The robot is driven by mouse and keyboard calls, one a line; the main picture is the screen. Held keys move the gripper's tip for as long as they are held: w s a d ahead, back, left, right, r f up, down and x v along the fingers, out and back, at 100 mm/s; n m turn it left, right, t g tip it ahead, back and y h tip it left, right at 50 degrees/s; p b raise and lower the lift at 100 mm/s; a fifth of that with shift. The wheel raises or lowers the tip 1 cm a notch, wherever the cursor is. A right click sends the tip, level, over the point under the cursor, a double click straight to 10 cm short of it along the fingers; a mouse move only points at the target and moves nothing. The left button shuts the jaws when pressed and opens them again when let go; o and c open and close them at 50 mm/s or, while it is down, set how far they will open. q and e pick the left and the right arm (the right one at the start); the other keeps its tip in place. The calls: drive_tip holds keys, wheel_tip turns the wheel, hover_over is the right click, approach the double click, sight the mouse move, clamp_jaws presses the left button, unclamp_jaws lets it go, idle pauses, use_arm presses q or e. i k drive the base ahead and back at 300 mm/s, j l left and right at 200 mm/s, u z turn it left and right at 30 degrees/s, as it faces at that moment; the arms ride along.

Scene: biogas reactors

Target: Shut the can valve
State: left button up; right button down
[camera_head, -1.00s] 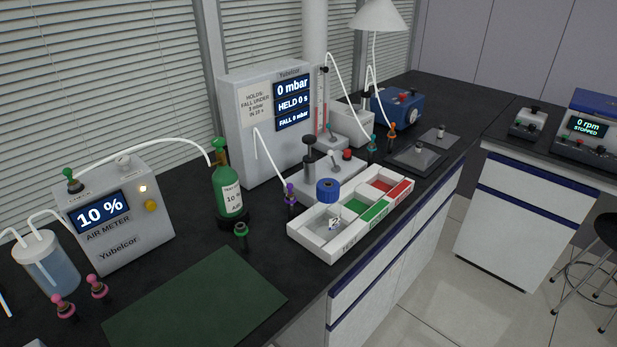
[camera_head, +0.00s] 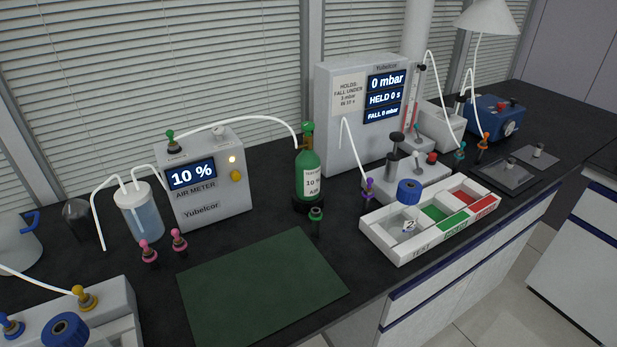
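A green gas can (camera_head: 309,175) with a white label stands upright on the bench, right of the air meter. Its valve (camera_head: 308,133) is the green top part, with a white tube running from it to the air meter. Whether the valve is open or shut is too small to tell. The air meter (camera_head: 205,180) reads 10 % and has a lit lamp and a yellow knob. A green-topped fitting (camera_head: 316,216) stands in front of the can. Neither of my grippers is in view.
A dark green mat (camera_head: 262,290) lies on clear bench in front. A sorting tray (camera_head: 400,250) with a blue-capped jar is at the right, before the pressure unit (camera_head: 340,120). A water bottle (camera_head: 140,212) and pink-topped fittings (camera_head: 148,252) are at the left.

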sight(307, 126)
drive_tip(key=i+l+u, duration=0.1)
drive_tip(key=l+u, duration=0.45)
drive_tip(key=u, duration=0.2)
drive_tip(key=i+l+u, duration=0.1)
drive_tip(key=l+u, duration=0.25)
